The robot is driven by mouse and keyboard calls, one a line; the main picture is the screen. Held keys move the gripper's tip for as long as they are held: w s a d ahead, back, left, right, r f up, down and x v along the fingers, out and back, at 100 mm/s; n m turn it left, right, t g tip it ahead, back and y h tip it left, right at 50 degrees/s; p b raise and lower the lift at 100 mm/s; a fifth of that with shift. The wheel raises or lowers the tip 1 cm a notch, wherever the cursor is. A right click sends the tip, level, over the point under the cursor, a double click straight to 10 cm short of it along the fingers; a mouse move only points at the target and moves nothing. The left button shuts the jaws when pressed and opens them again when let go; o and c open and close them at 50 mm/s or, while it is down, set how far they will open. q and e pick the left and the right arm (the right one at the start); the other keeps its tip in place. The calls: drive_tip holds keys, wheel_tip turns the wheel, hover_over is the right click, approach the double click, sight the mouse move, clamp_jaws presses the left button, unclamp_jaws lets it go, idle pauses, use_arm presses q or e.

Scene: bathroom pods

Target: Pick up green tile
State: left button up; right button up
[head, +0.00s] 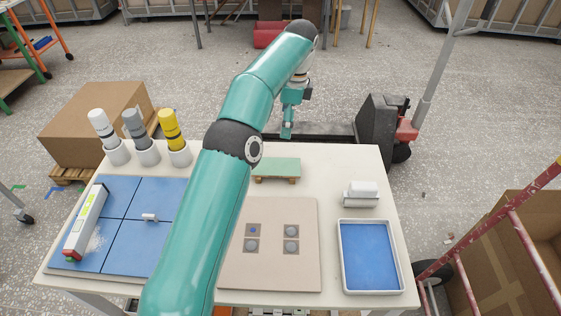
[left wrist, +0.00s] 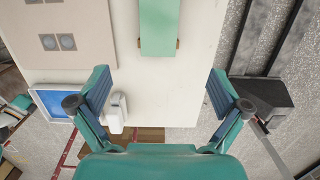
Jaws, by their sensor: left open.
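The green tile (head: 276,167) is a flat pale-green slab lying on small wooden supports near the back edge of the white table. In the left wrist view the tile (left wrist: 159,28) shows at the top, lined up with the gap between the fingers and apart from them. My left gripper (head: 287,132) is up beyond the tile at the table's back edge. In the left wrist view the left gripper (left wrist: 157,85) is wide open with nothing between its fingers. My right gripper is in neither view.
A beige board (head: 269,272) with several small grey squares lies in front of the tile. A blue-floored tray (head: 342,271) and a white object (head: 362,188) are at right. Blue tiles (head: 118,248) lie at left, with three bottles (head: 133,124) behind. A pallet jack (head: 378,128) stands behind the table.

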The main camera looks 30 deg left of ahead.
use_arm(q)
drive_tip(key=b, duration=0.2)
hover_over(276, 165)
drive_tip(key=d, duration=0.1)
drive_tip(key=f, duration=0.9)
drive_tip(key=shift+w+f, duration=0.2)
drive_tip(key=shift+f, duration=0.1)
drive_tip(key=shift+s+a+f+p, duration=0.15)
drive_tip(key=shift+f+p, duration=0.15)
drive_tip(key=shift+f, duration=1.25)
drive_tip(key=shift+s+a+f+p, duration=0.15)
drive_tip(key=shift+f+p, duration=0.15)
drive_tip(key=shift+f, duration=1.2)
drive_tip(key=shift+w, duration=0.1)
drive_tip(key=c, duration=1.2)
drive_tip(key=shift+r, duration=0.1)
drive_tip(key=shift+c, duration=0.3)
